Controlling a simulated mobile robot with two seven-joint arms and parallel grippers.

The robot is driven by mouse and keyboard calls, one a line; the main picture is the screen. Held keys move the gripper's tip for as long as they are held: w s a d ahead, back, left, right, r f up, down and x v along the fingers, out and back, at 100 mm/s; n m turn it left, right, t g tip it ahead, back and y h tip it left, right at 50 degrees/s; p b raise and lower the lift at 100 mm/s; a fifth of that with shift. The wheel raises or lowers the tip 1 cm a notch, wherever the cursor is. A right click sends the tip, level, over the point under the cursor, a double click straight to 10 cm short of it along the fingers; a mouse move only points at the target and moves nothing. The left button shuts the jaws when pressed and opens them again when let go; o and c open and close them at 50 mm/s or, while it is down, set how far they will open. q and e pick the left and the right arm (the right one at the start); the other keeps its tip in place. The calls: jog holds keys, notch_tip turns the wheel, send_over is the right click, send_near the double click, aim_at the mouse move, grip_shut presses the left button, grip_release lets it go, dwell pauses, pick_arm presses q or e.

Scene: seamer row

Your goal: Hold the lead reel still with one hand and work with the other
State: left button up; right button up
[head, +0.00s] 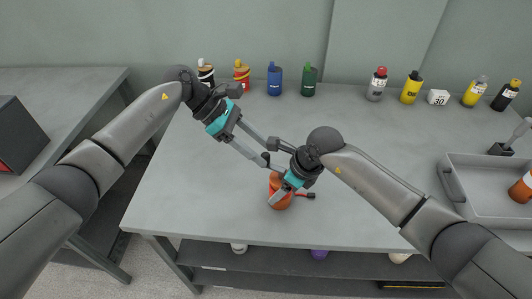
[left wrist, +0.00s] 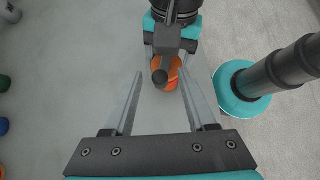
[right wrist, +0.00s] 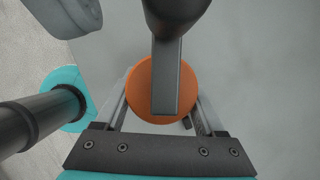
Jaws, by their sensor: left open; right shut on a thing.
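The lead reel is a round orange drum (head: 278,203) standing on the grey bench near its front edge. My right gripper (head: 287,190) is shut on it, one finger along each side, as the right wrist view shows around the orange disc (right wrist: 140,92). A dark bar crosses the disc there and hides part of it. A small red and dark piece (head: 309,195) sticks out at the reel's right. My left gripper (head: 272,153) is open and empty, just behind and above the reel. In the left wrist view the reel (left wrist: 172,75) shows between the spread fingers, partly hidden.
Several bottles and spools, including a blue bottle (head: 274,80) and a green bottle (head: 309,81), line the bench's back. A white block (head: 437,97) reads 30. A grey tray (head: 462,215) with an orange item is at right. The bench's left part is clear.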

aim_at(273, 166)
pick_arm(q)
jog(key=shift+x, duration=1.3)
grip_shut()
